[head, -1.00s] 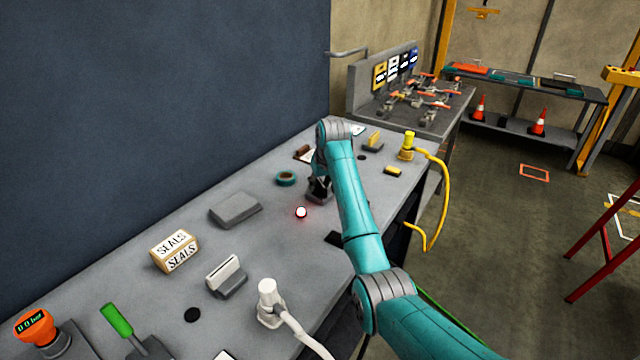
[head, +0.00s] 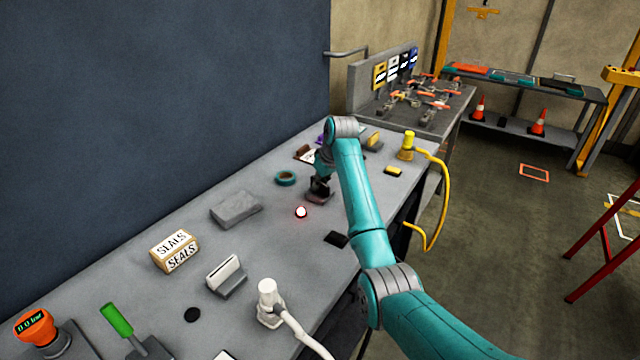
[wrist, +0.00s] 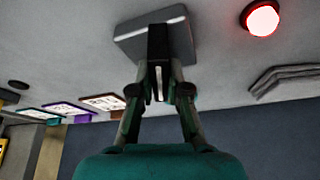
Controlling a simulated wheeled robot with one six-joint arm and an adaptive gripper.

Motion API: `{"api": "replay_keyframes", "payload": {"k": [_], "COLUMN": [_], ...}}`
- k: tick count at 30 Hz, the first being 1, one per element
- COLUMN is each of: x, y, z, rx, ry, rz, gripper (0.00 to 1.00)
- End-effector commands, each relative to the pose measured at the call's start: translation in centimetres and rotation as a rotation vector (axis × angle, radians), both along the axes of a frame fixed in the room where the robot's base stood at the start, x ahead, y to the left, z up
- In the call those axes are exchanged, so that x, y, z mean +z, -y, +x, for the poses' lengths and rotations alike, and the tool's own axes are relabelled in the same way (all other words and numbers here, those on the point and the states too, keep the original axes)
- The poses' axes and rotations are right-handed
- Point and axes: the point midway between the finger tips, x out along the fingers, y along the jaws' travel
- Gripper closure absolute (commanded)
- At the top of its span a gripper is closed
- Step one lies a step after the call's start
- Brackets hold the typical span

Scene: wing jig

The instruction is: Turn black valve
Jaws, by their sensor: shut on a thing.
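The black valve shows in the wrist view as an upright black handle (wrist: 158,48) on a flat grey base (wrist: 181,36). My gripper (wrist: 158,76) is shut on this handle, with one finger on each side. In the head view my gripper (head: 321,174) points down at the valve (head: 319,193) on the bench, beyond a glowing red-rimmed lamp (head: 301,212). My wrist and forearm partly hide the valve there, so the handle's exact angle is hard to tell.
A dark wall (head: 160,100) stands behind.

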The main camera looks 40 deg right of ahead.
Motion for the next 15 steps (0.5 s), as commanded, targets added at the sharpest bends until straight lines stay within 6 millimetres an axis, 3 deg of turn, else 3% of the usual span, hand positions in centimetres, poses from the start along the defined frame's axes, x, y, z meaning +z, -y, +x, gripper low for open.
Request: {"api": "replay_keyframes", "payload": {"k": [15], "x": [0.01], "y": [0.02], "z": [0.01], "rx": [0.291], "ry": [-0.001], "rz": [0.000], "gripper": [1.00]}}
